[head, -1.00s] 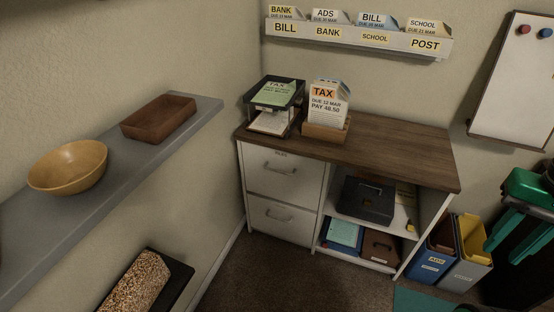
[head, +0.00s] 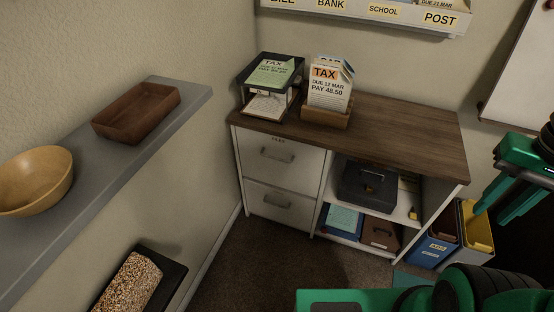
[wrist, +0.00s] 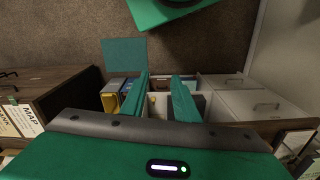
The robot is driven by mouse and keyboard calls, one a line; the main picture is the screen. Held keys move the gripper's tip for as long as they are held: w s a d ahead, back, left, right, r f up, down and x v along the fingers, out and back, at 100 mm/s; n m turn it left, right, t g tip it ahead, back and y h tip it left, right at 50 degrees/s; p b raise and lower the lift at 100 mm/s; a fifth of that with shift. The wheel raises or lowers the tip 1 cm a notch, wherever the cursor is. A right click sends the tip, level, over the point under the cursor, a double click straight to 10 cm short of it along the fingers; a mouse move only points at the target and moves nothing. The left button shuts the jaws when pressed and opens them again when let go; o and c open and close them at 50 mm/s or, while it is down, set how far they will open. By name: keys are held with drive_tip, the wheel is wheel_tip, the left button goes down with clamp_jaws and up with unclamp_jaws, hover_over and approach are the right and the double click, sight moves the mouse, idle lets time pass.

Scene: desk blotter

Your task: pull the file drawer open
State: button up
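The white cabinet under the wooden desktop has two closed drawers, each with a bar handle. The upper drawer (head: 262,168) has a small dark label at its top that looks like "FILES". Its handle (head: 277,154) is clear of anything. The lower drawer (head: 262,197) is below it. My gripper (head: 492,212) is at the right of the head view, well apart from the drawers. Its two green fingers are spread with nothing between them. In the wrist view, which is upside down, the gripper (wrist: 162,76) is open and the drawer fronts (wrist: 240,104) are to the right.
A paper tray (head: 270,72) and a wooden card holder (head: 326,113) stand on the desktop. A black cash box (head: 367,187) sits in the open shelf beside the drawers. Bins (head: 474,238) stand at the right. A grey wall shelf (head: 120,155) juts out at left. The floor before the drawers is clear.

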drive_tip(key=w+a+f+n, duration=0.25)
drive_tip(key=w+f, duration=0.25)
drive_tip(key=w, duration=0.6)
drive_tip(key=m+t+y, duration=0.7)
drive_tip(key=t+y, duration=0.5)
drive_tip(key=y, duration=0.1)
approach(277, 158)
drive_tip(key=x, duration=1)
drive_tip(key=shift+w+f, duration=0.25)
drive_tip(key=shift+f, duration=0.05)
drive_tip(key=shift+c, duration=0.4)
clamp_jaws()
